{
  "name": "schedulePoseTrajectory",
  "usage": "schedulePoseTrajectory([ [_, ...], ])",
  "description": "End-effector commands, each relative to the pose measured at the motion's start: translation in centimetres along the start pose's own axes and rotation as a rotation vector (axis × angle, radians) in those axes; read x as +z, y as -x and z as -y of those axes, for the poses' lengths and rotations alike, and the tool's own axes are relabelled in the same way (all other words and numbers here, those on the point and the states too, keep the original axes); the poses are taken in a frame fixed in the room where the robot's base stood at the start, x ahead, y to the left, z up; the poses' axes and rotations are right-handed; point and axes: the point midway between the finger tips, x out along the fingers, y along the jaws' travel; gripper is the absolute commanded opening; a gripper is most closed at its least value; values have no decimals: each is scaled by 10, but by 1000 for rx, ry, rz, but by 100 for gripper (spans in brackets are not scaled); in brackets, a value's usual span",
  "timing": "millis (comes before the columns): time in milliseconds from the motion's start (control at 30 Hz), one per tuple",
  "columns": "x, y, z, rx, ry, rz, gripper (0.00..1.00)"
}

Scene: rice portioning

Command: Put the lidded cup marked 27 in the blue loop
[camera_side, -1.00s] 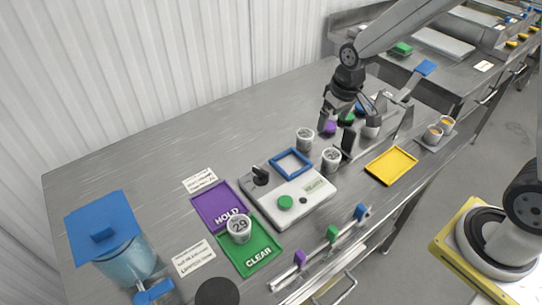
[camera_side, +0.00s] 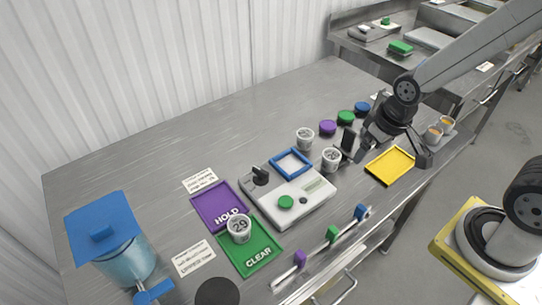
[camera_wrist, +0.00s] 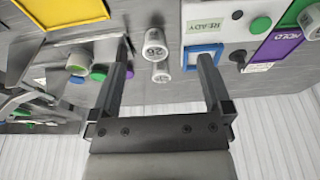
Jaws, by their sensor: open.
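Two lidded cups stand on the steel table near the scale: a rear one (camera_side: 305,138) and a nearer one (camera_side: 331,158). In the wrist view, the cup nearer the top (camera_wrist: 155,45) has a mark that looks like 26, upside down; the mark on the other cup (camera_wrist: 161,72) is too small to read. The blue loop (camera_side: 291,163) is a square frame lying empty on the white scale (camera_side: 317,197). My gripper (camera_side: 390,158) is open and empty, right of the nearer cup, above the table by the yellow tray. Both cups appear between its fingers (camera_wrist: 163,56) in the wrist view.
A cup marked 29 (camera_side: 239,228) stands across the purple HOLD (camera_side: 207,198) and green CLEAR (camera_side: 262,262) trays. Purple (camera_side: 327,127), green (camera_side: 346,117) and blue (camera_side: 362,108) lids lie behind. The yellow tray (camera_side: 377,180) is empty. The table's back left is clear.

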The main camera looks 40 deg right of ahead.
Motion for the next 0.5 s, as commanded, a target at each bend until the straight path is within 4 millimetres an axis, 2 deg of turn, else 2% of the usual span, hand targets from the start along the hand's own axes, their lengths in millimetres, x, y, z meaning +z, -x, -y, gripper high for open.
schedulePoseTrajectory([
  [267, -9, -2, -1, -1, 54, 9, 100],
  [500, -40, -8, -3, -12, 261, 41, 100],
])
